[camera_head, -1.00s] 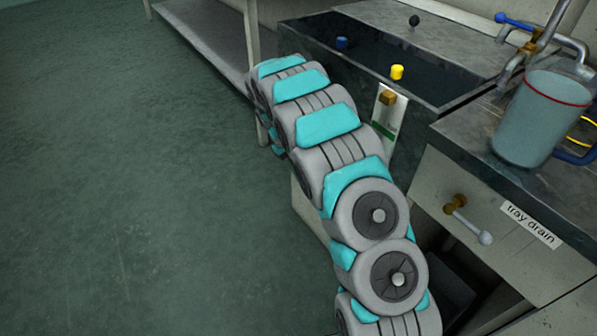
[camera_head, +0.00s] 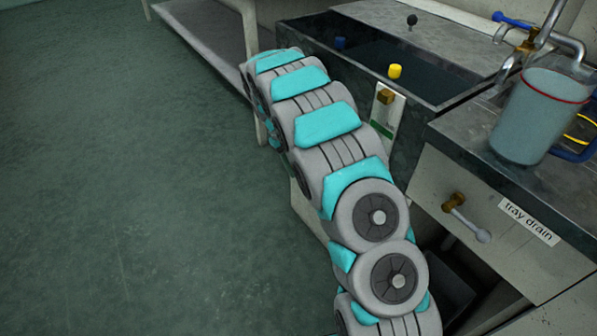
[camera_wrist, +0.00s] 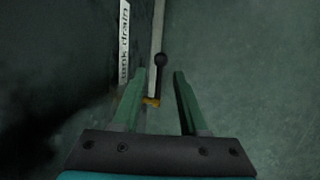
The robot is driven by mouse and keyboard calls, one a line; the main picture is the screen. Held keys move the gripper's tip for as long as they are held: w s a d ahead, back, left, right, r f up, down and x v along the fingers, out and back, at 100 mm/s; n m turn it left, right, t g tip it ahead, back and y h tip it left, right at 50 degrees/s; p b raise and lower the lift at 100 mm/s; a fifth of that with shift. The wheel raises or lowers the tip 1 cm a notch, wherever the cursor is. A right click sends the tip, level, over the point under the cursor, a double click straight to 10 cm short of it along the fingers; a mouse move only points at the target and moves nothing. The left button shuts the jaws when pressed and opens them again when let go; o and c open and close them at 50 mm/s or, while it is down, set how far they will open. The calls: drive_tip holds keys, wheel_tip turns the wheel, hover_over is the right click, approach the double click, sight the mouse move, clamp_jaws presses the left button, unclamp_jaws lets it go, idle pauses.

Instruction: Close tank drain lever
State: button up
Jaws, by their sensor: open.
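The tank drain lever (camera_wrist: 158,80) shows in the wrist view, with a brass base and a black ball knob. It appears between the two green fingers of my gripper (camera_wrist: 159,72), which is open. The knob is near the fingertips and I see no clear contact with either finger. A white label (camera_wrist: 124,42), partly legible as "tank drain", stands left of the fingers. In the head view my arm hides this lever and my gripper.
A tray drain lever (camera_head: 466,218) with a pale knob sits on the cabinet front, by its label (camera_head: 530,222). The dark open tank (camera_head: 400,60) is behind my arm. Floor at left is clear.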

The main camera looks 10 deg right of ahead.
drive_tip(key=v, duration=0.5)
drive_tip(key=shift+r, duration=0.1)
drive_tip(key=shift+c, duration=0.4)
idle(0.8)
